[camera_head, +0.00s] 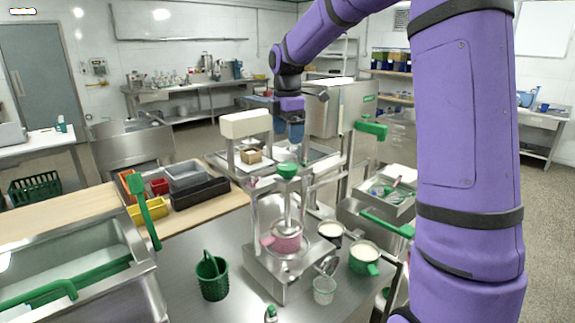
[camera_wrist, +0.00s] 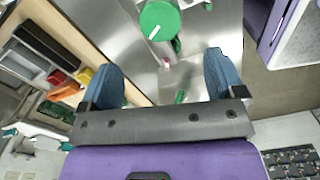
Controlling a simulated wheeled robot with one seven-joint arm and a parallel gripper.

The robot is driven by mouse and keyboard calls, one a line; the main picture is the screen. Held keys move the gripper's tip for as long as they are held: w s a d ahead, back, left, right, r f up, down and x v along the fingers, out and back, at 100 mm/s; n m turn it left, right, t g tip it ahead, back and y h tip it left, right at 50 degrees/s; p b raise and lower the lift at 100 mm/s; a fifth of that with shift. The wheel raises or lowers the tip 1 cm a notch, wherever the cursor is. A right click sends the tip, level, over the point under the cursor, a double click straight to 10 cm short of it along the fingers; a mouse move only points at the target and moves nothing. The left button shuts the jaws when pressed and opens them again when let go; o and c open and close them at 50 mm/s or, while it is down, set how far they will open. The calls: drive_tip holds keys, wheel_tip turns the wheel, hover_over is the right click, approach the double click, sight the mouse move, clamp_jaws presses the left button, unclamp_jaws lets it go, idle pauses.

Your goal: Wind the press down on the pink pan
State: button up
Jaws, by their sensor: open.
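The press (camera_head: 255,205) is a steel frame on the bench with a vertical screw, topped by a round green knob (camera_head: 287,170). The pink pan (camera_head: 285,240) sits on the press base under the screw; whether the plate touches it is too small to tell. My gripper (camera_head: 290,138) is above the green knob, apart from it, its blue fingers pointing down. In the wrist view the fingers of my gripper (camera_wrist: 160,65) are wide apart with nothing between them. The green knob with a white mark (camera_wrist: 159,18) shows at the top edge there, beyond the fingertips.
A green basket (camera_head: 211,276) stands left of the press. A machine with a cream-coloured top (camera_head: 246,124) stands just behind. Bins (camera_head: 186,174) lie at the left.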

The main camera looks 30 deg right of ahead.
sight(287, 166)
wheel_tip(287, 166, down, 10)
drive_tip(key=shift+r, duration=0.15)
idle(0.3)
drive_tip(key=c, duration=0.9)
